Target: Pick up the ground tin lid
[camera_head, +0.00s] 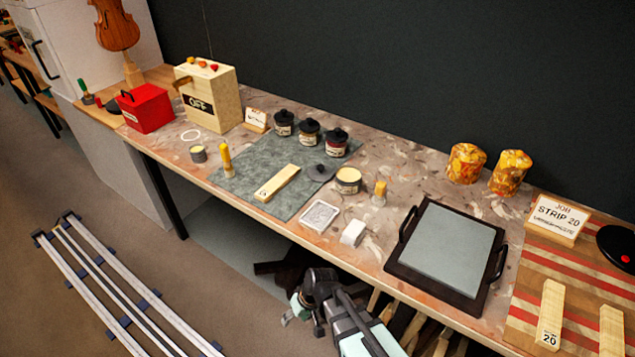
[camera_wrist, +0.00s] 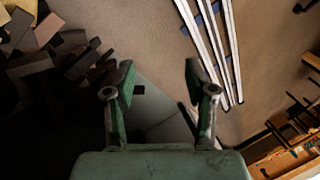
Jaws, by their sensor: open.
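A flat grey round lid with a dark knob, which looks like the ground tin lid (camera_head: 320,172), lies on the grey-green mat (camera_head: 255,150) on the bench. An open tin with pale contents (camera_head: 348,181) stands just right of it, uncovered. My gripper (camera_head: 304,308) is low in front of the bench's front edge, well apart from the lid. In the wrist view my gripper (camera_wrist: 160,85) is open and empty, with the floor beyond its fingers. The lid does not show in the wrist view.
Several dark-lidded jars (camera_head: 308,132) stand behind the lid. A wooden strip (camera_head: 277,182) lies to its left. A black-framed tray (camera_head: 447,252) is at right.

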